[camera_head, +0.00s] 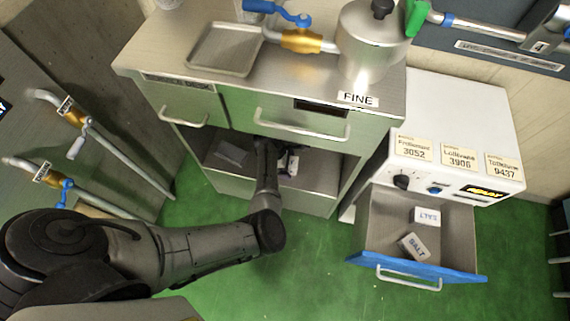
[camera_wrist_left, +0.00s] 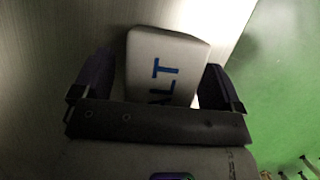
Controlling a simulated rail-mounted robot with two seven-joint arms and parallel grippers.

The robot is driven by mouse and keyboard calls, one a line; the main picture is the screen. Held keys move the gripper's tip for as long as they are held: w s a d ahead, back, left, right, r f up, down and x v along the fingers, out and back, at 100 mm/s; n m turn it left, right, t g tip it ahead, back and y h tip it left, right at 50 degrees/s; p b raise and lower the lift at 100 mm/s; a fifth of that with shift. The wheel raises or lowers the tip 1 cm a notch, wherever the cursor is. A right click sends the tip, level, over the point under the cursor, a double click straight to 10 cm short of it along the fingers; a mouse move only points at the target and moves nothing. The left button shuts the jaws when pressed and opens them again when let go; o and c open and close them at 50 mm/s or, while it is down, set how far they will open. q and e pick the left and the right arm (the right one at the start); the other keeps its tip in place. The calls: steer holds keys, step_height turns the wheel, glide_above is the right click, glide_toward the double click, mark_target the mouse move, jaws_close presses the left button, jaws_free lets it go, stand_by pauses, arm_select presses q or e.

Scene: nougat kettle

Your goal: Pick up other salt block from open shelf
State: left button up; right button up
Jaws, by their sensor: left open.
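A white salt block (camera_wrist_left: 165,62) with blue lettering lies on the open shelf (camera_head: 312,178) under the steel desk. In the left wrist view it sits between the two dark fingers of my left gripper (camera_wrist_left: 158,85), which is open. A gap shows beside the block at the left finger; whether the right finger touches it I cannot tell. In the head view my left arm reaches into the shelf and the gripper (camera_head: 283,152) is partly hidden under the desk top. A small part of the white block (camera_head: 293,166) shows beside it. My right gripper is out of view.
Two other salt blocks (camera_head: 426,216) (camera_head: 413,246) lie in the open, blue-fronted drawer (camera_head: 455,233) at right. A grey flat object (camera_head: 230,153) lies on the shelf's left part. The desk drawer fronts (camera_head: 290,122) hang above the arm. Green floor is clear in front.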

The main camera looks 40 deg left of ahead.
arm_select(q)
steer(key=shift+f, duration=0.25)
steer(key=c, duration=1.3)
steer(key=shift+r, duration=0.1)
